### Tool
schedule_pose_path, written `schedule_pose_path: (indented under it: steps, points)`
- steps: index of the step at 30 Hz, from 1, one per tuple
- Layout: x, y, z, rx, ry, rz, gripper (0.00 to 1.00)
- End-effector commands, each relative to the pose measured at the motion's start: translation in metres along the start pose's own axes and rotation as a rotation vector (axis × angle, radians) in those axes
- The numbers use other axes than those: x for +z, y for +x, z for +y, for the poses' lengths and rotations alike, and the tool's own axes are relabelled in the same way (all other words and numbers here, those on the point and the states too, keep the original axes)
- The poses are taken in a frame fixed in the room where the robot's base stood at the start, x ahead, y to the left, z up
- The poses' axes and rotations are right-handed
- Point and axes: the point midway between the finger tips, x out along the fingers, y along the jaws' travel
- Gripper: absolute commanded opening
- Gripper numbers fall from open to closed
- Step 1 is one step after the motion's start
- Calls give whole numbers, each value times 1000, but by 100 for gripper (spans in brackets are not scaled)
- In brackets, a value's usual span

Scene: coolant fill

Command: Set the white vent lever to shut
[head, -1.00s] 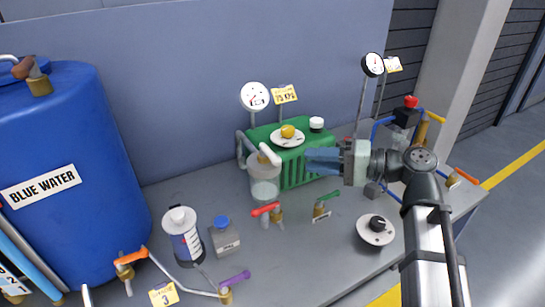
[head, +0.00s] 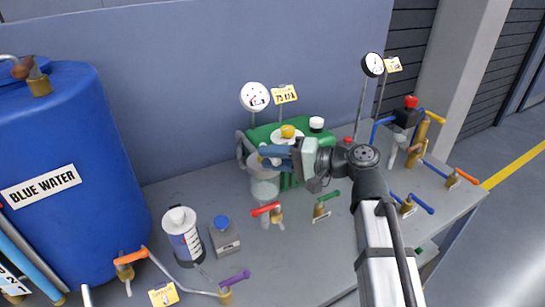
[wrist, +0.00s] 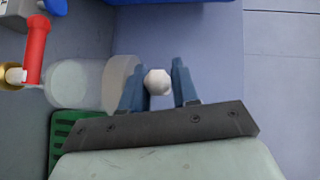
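The white vent lever (wrist: 157,82) shows in the wrist view as a pale rounded end between the two blue fingers of my gripper (wrist: 160,88). The fingers are apart, with a gap on the right of the lever; the left finger is close to it, and I cannot tell whether they touch. In the head view my gripper (head: 266,156) is over the top of the clear canister (head: 264,187), in front of the green box. My fingers hide most of the lever there, so its angle cannot be read.
The green box (head: 320,141) behind carries a saucer with a yellow fruit (head: 288,131) and a white cap (head: 316,124). A red-handled valve (head: 266,209) and a green-handled valve (head: 328,197) stand in front. A round gauge (head: 255,96) rises behind the canister.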

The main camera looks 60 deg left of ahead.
Motion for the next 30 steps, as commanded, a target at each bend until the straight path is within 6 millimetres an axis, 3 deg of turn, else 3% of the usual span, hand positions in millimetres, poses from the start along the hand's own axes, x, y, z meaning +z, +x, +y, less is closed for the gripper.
schedule_pose_path:
  steps: [5,14,30]
  points:
    - [0,0,0,0,0,0,29]
    - [0,0,0,0,0,0,0]
    - [-2,-1,0,-2,-3,-22,0]
